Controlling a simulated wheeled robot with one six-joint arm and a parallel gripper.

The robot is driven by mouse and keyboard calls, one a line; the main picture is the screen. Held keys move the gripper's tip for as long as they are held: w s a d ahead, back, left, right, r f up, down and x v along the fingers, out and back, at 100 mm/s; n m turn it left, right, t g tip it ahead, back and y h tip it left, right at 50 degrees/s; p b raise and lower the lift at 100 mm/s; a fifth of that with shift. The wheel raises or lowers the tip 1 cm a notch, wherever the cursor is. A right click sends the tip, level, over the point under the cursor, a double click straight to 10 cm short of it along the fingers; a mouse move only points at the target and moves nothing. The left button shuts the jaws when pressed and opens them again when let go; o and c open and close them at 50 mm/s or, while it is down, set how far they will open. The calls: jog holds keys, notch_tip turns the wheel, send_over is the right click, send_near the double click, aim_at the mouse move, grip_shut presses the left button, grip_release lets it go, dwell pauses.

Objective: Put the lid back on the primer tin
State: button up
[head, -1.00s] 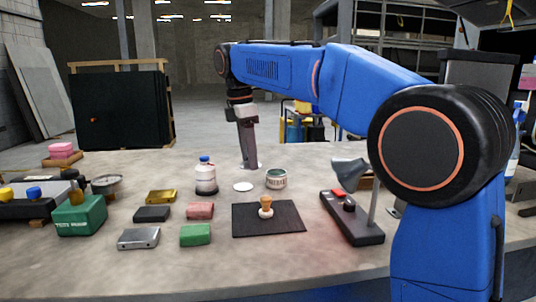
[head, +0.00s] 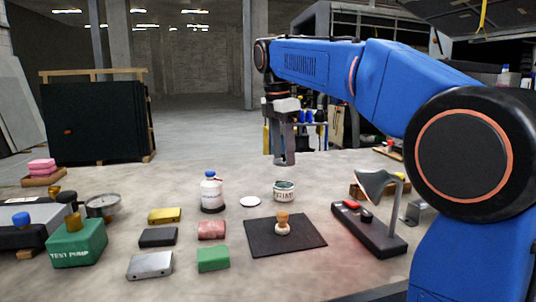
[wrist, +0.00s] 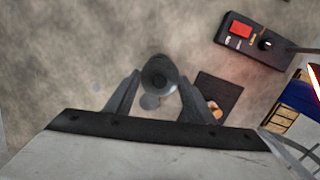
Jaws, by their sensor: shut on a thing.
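My gripper (head: 282,150) is shut on a round grey piece, seemingly the lid (head: 284,162), and holds it above the table. In the wrist view the lid (wrist: 160,73), with a dark round centre, sits between the fingertips (wrist: 160,82). The primer tin (head: 284,191) stands upright on the table, its dark open top showing. In the head view the lid is straight above the tin with a gap between them; the depth is hard to judge. I cannot make out the tin in the wrist view, where the lid may cover it.
A pale flat disc (head: 250,201) lies left of the tin, and a white bottle (head: 212,192) stands beyond it. A black mat (head: 258,244) with a wooden-handled stamp (head: 283,222) is in front. A desk lamp (head: 378,205) rises from a switch box (head: 370,232) at right.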

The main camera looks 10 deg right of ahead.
jog(key=shift+f, duration=3.15)
jog(key=shift+f, duration=0.15)
jog(key=o, duration=1.6)
jog(key=shift+r, duration=3.5)
